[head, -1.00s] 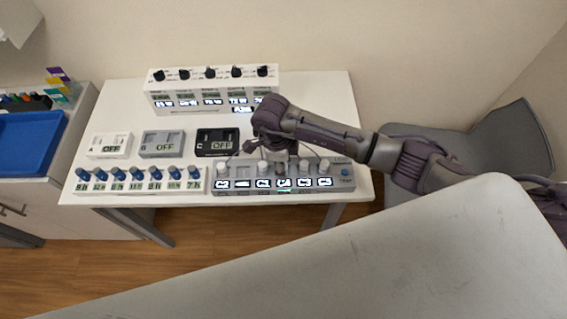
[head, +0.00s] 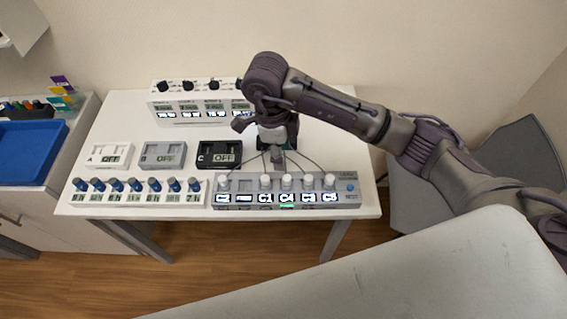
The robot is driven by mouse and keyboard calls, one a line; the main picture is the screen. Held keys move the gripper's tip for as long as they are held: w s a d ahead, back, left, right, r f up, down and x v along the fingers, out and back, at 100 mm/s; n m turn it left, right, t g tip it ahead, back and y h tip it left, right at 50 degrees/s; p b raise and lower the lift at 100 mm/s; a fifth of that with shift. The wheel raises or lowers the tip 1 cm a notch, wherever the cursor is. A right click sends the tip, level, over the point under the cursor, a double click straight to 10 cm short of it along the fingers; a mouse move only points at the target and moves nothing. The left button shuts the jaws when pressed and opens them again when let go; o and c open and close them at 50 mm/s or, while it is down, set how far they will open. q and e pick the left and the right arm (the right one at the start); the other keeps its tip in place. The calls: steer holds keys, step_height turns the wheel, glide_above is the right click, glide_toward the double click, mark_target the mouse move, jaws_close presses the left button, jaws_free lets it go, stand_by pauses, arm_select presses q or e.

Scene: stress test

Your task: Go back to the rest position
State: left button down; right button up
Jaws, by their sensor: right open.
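My right gripper (head: 277,162) hangs from the arm that comes in from the right. It points down, open and empty, above and behind the grey panel (head: 350,199) with its row of white knobs. The gripper looks apart from the knobs. Lit labels on the panel read C2, FREE, C1, C4, C3 and C5, and a small green light shows below C4. My left gripper is not in view.
A white table (head: 116,119) holds a white box with black knobs (head: 190,103), partly hidden by my arm. Three switch boxes (head: 163,154) read OFF. A blue-knob strip (head: 137,191) sits front left. A grey chair (head: 510,150) is at right, a pale padded surface (head: 400,285) in front.

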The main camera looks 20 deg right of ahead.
steer(key=shift+r, duration=0.3)
